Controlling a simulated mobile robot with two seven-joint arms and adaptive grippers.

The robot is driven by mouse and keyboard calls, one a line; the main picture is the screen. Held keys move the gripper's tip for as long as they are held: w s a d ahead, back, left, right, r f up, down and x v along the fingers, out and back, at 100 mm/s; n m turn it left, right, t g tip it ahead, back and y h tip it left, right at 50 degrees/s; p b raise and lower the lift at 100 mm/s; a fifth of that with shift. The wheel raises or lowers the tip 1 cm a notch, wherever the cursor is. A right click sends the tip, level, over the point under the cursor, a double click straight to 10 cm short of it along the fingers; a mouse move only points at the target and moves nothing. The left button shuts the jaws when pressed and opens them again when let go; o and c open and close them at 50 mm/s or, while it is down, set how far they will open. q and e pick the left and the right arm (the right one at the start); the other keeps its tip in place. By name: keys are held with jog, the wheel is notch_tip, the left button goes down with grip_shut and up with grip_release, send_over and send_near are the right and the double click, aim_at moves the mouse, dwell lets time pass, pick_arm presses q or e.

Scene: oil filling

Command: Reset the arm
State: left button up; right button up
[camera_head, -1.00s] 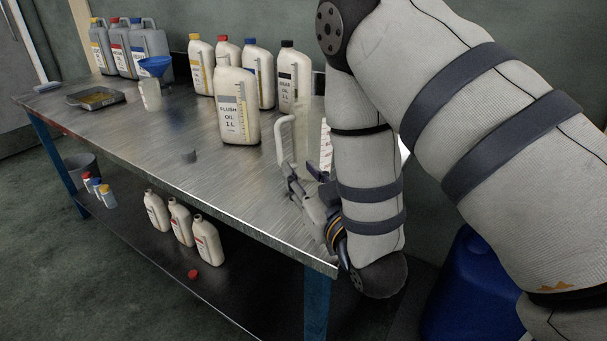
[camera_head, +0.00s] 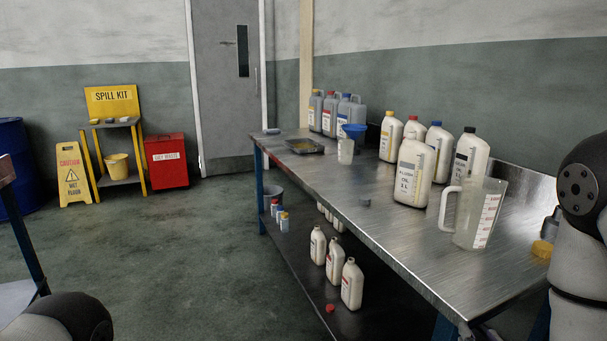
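A clear measuring jug (camera_head: 468,222) with a handle and red markings stands upright on the metal workbench (camera_head: 395,245) near its right end, with no gripper touching it. Part of my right arm (camera_head: 583,265) shows at the right edge, and its gripper is outside the picture. Part of my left arm (camera_head: 62,318) shows at the bottom left, and its gripper is also outside the picture. A flush oil bottle (camera_head: 412,172) stands behind the jug, to its left.
More oil bottles (camera_head: 468,157) and grey cans (camera_head: 330,113) line the bench's back. A tray (camera_head: 304,146), a blue funnel (camera_head: 353,131) and a grey cap (camera_head: 364,201) are on top. Bottles (camera_head: 351,284) stand on the lower shelf. The floor (camera_head: 180,240) to the left is clear.

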jog(key=s+a+f+g+y+p, duration=0.1)
jog(key=s+a+f+g+y, duration=0.15)
jog(key=s+f+g, duration=1)
pick_arm(q)
jog(key=shift+t, duration=0.5)
jog(key=w, duration=0.1)
jog(key=w+r, duration=0.1)
jog(key=w, duration=0.1)
jog(key=w+r, duration=0.1)
jog(key=shift+w+d+r+p, duration=0.15)
jog(key=shift+w+r+p, duration=0.05)
jog(key=shift+p, duration=0.15)
pick_arm(e)
jog(key=s+a+f+g, duration=0.1)
jog(key=s+f+g, duration=0.1)
jog(key=s, duration=0.9)
jog(key=s+a+f+g, duration=0.2)
jog(key=s+f, duration=0.3)
jog(key=s, duration=0.6)
jog(key=shift+s+a+f+n, duration=0.25)
jog(key=shift+n, duration=0.15)
